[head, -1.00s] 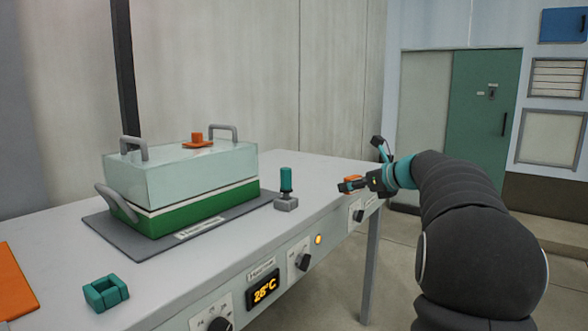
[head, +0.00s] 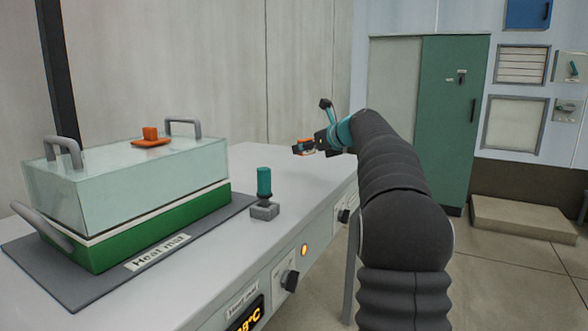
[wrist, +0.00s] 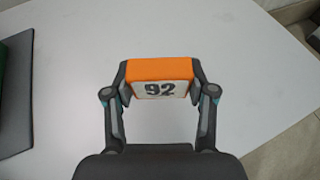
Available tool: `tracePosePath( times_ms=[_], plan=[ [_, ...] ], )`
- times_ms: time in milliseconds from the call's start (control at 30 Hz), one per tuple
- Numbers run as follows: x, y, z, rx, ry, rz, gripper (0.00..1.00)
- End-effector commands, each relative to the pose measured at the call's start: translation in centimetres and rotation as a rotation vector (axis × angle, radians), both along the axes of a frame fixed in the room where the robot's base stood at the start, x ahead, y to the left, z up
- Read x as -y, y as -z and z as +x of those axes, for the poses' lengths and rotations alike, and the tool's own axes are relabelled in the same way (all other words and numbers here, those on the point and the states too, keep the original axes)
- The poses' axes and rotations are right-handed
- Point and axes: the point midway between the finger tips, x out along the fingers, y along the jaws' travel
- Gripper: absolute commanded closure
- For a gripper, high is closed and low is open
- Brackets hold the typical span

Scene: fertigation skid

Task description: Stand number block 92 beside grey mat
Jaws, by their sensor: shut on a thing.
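My gripper (head: 303,147) is shut on number block 92 (wrist: 158,69), an orange block with a pale face marked "92". In the wrist view the block sits upright between the two fingers, its number facing the camera. In the head view the block is small and partly hidden by the fingers, over the far right end of the bench; its height above the top is hard to tell.
A teal-handled joystick (head: 264,190) stands on the bench right of the mat. The clear-lidded tray (head: 130,185) has grey handles and an orange knob. Bare white bench top (wrist: 75,90) lies between mat and block. The bench's right edge is near the block.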

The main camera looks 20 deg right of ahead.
Motion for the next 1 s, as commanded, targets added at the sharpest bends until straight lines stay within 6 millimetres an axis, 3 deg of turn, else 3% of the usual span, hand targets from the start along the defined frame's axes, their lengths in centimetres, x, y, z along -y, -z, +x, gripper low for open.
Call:
tracePosePath(
  times_ms=[100,300,467,700,1000],
  plan=[
    [-1.1,1.5,2.0,-0.001,-0.002,0.000,0.74],
    [-1.7,2.5,3.6,0.001,0.002,0.000,0.74],
    [-1.7,3.4,3.8,0.000,0.004,0.000,0.74],
    [-1.6,6.5,3.7,0.000,0.005,0.000,0.74],
    [-1.6,6.6,3.7,0.001,0.005,0.000,0.74]
  ],
)
